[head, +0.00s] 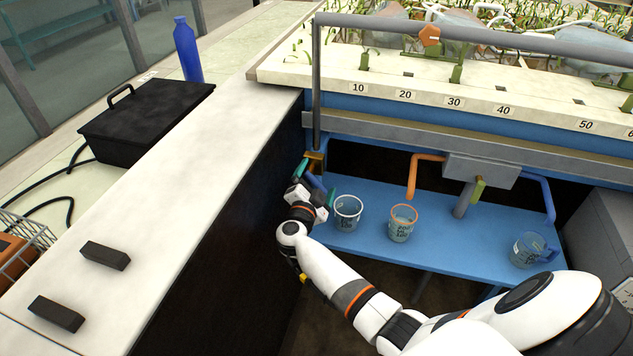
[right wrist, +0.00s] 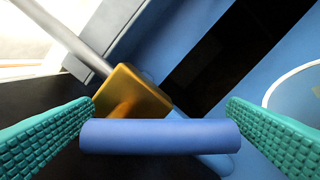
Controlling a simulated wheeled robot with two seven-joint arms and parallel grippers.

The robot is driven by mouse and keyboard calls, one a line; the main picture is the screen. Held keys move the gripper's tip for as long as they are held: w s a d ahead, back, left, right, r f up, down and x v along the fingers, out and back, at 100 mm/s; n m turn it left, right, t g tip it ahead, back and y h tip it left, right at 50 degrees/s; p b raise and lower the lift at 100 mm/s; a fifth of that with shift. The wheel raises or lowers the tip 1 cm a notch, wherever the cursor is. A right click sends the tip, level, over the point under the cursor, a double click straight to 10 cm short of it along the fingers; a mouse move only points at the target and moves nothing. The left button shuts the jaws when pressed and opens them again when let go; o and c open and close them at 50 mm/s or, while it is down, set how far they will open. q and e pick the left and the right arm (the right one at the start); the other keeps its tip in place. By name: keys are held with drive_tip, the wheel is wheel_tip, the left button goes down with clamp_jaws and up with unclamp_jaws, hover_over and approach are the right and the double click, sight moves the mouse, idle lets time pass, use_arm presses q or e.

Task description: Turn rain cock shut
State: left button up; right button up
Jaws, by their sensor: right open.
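The rain cock has a brass body (head: 314,160) on the grey pipe at the left end of the flume, low in the corner by the blue bench. In the right wrist view its brass block (right wrist: 130,92) sits at the foot of the grey pipe, with a blue lever (right wrist: 160,135) in front of it. My right gripper (head: 315,184) is open at the cock. Its teal pads stand on either side of the blue lever, which spans most of the gap; I cannot tell whether they touch it. My left gripper is not in view.
A clear cup (head: 347,213), an orange-rimmed cup (head: 402,224) and a blue-handled jug (head: 527,249) stand on the blue bench (head: 460,225). An orange pipe (head: 412,172) hangs above it. A pale counter (head: 190,190) with a dark side lies close on the left.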

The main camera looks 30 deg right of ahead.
drive_tip(key=shift+c, duration=0.6)
drive_tip(key=c, duration=1.3)
drive_tip(key=shift+o, duration=0.2)
